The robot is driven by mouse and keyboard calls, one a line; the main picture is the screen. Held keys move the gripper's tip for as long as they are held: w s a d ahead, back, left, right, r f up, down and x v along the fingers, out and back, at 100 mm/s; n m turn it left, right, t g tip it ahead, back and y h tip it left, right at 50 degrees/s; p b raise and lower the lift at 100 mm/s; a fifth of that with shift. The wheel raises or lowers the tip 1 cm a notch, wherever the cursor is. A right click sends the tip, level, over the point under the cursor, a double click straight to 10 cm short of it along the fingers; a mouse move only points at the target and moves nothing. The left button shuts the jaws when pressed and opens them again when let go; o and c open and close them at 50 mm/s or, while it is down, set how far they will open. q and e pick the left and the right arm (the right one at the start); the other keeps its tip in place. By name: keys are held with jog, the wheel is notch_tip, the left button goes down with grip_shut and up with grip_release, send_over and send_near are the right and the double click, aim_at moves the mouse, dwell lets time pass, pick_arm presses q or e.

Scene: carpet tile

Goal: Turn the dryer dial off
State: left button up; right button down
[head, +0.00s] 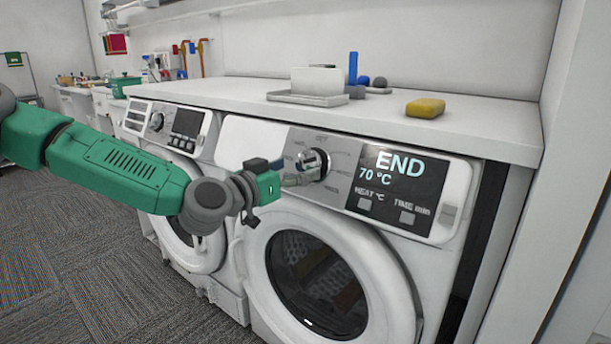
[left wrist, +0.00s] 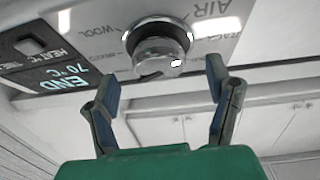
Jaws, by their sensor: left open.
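The dryer (head: 345,270) is the white front-loading machine at the right in the head view, with a round glass door. Its silver dial (head: 318,165) sits on the control panel, left of a black display (head: 400,180) that reads END and 70 °C. My left gripper (head: 305,170) is at the dial and partly covers it. In the left wrist view the dial (left wrist: 158,50) lies ahead of the spread fingers (left wrist: 160,100), with no finger clearly touching it. The left gripper is open and empty. My right gripper is not seen.
A second white machine (head: 185,130) stands to the left. The white counter (head: 480,128) above holds a yellow sponge (head: 425,108), a white tray (head: 308,99) and small dark objects. Grey carpet (head: 60,230) lies open in front.

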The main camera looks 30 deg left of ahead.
aim_at(303, 165)
pick_arm(q)
jog(key=shift+w+d+b, duration=0.15)
jog(key=shift+w+b, duration=0.05)
jog(key=shift+w, duration=0.7)
jog(key=shift+w+d+b, duration=0.1)
jog(key=shift+w+b, duration=0.05)
jog(key=shift+w, duration=0.7)
jog(key=c, duration=1.2)
jog(key=shift+o, duration=0.2)
